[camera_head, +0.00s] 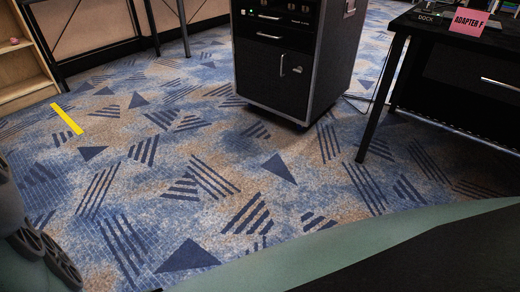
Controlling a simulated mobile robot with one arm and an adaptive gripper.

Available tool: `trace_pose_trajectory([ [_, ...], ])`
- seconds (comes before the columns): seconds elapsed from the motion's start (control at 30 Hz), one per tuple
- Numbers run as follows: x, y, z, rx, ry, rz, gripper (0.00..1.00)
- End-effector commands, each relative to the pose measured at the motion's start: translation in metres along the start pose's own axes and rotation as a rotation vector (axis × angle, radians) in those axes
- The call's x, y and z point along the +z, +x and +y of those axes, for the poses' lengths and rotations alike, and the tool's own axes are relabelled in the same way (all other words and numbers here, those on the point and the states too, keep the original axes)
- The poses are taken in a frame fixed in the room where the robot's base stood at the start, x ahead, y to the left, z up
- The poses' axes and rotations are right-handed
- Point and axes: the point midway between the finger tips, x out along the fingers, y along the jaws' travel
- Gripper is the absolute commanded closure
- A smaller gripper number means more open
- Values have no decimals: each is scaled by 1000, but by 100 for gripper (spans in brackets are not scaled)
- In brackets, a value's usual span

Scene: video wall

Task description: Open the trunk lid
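No trunk or trunk lid can be made out with certainty in the head view. A black rack case (285,62) with silver edges stands on the carpet at the top centre. Its upper part holds equipment with small green lights. Its lower front is a closed dark panel with a silver handle (282,66). Its top is cut off by the frame. My gripper's fingertips do not show, so I see no contact with anything.
A black table (405,25) stands at the right, bearing a dock and a pink card (469,21) reading "ADAPTER F". A wooden shelf (27,90) is at the far left. Yellow tape (67,119) marks the patterned carpet (220,190), which is clear in the middle.

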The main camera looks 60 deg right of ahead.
Motion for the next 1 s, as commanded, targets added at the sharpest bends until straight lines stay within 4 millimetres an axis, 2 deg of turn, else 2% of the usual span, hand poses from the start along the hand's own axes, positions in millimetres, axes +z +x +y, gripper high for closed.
trace_pose_trajectory([
  [0.23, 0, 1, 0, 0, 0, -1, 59],
  [0.27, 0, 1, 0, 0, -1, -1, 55],
  [0.7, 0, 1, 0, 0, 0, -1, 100],
  [1.0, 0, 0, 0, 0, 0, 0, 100],
])
